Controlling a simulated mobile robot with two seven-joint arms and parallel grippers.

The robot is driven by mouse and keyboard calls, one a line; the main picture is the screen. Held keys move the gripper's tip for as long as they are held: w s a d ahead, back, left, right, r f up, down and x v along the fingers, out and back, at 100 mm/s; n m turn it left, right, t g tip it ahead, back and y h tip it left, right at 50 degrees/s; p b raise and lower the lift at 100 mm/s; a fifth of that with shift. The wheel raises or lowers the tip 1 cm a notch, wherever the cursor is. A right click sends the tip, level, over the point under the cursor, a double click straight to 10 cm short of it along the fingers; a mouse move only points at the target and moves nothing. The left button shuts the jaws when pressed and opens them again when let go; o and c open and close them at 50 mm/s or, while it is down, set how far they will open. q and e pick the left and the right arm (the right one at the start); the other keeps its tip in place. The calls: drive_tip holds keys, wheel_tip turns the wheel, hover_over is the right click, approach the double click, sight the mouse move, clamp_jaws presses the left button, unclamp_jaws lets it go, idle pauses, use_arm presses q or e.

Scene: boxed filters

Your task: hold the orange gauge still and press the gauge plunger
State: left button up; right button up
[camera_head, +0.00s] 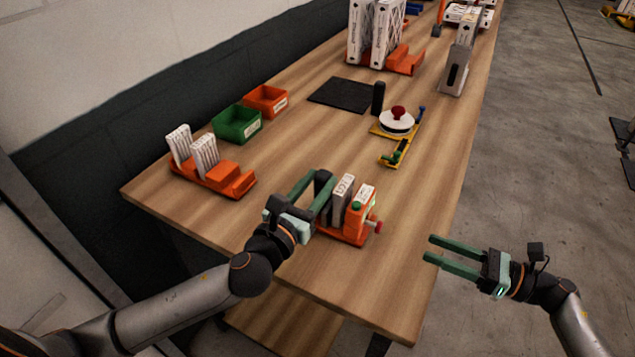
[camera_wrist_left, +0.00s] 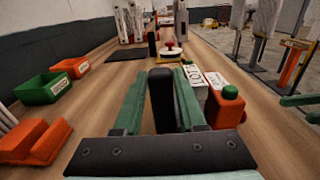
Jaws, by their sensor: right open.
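The orange gauge (camera_head: 352,237) stands near the front edge of the table, with a black post at its left and a red plunger (camera_head: 378,227) sticking out at its right. My right gripper (camera_head: 430,248) is open and empty, right of the gauge and beyond the table's edge, apart from the plunger.
A light boxed filter (camera_head: 342,194) stands in the gauge. An orange rack (camera_head: 225,182) with white filters, a green bin (camera_head: 236,124) and an orange bin (camera_head: 266,100) are at the left. A red button (camera_head: 398,113) and black mat (camera_head: 340,95) lie farther back. The front right tabletop is clear.

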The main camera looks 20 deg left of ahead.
use_arm(q)
clamp_jaws()
idle(0.5)
use_arm(e)
clamp_jaws()
idle(1.5)
